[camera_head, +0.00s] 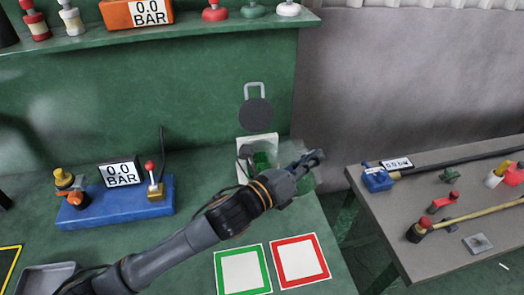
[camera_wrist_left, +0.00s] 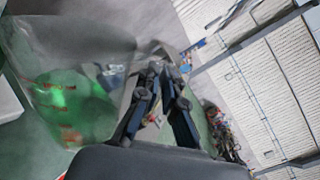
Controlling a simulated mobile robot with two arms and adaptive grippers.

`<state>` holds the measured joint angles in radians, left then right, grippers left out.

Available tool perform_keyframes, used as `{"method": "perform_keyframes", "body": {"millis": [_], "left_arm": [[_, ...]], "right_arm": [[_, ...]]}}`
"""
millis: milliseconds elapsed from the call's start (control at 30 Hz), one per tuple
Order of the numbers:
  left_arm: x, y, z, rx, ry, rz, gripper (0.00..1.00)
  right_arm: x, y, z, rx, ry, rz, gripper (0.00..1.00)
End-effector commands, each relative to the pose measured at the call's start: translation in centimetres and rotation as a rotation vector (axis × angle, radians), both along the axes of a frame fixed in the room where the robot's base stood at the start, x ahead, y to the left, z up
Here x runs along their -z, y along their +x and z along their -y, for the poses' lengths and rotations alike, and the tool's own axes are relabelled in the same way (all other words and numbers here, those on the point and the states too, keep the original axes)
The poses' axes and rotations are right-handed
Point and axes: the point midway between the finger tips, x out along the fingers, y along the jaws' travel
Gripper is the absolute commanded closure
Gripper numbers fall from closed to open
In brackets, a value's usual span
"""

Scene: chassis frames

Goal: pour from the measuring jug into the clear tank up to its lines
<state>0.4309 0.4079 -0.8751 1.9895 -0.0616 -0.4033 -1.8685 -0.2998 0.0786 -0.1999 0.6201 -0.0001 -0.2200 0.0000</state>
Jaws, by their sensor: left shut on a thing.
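My left gripper (camera_head: 312,160) reaches over the green bench from the lower left and is shut on what appears to be the measuring jug. In the left wrist view a clear vessel with green liquid and red marks, apparently this jug (camera_wrist_left: 75,55), stands close beside my dark left fingers (camera_wrist_left: 165,85). The grip itself is unclear there. In the head view green liquid (camera_head: 262,160) shows behind my wrist, and a faint clear wall (camera_head: 306,184) shows below the fingers. I cannot separate jug and clear tank there, nor read the level against the lines. My right gripper is out of view.
Green-bordered (camera_head: 242,270) and red-bordered (camera_head: 300,260) squares lie at the bench front. A blue gauge block (camera_head: 115,205) stands left. A shelf (camera_head: 180,38) runs above. Past a gap on the right, a grey table (camera_head: 450,225) holds tools and a blue vise (camera_head: 377,179).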

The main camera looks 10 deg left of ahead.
Motion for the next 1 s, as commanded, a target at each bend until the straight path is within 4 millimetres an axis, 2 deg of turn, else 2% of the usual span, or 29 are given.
{"method": "perform_keyframes", "body": {"millis": [233, 467, 1000], "left_arm": [[1.2, -0.5, 0.5, 0.001, 0.03, 0.03, 1.0], [3.8, -1.5, 1.7, 0.0, 0.11, 0.104, 1.0], [9.0, -4.4, 4.8, -0.004, 0.407, 0.378, 1.0]], "right_arm": [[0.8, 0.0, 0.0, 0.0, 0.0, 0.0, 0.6], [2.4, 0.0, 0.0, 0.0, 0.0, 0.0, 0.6], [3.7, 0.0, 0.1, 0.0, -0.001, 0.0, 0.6]]}}
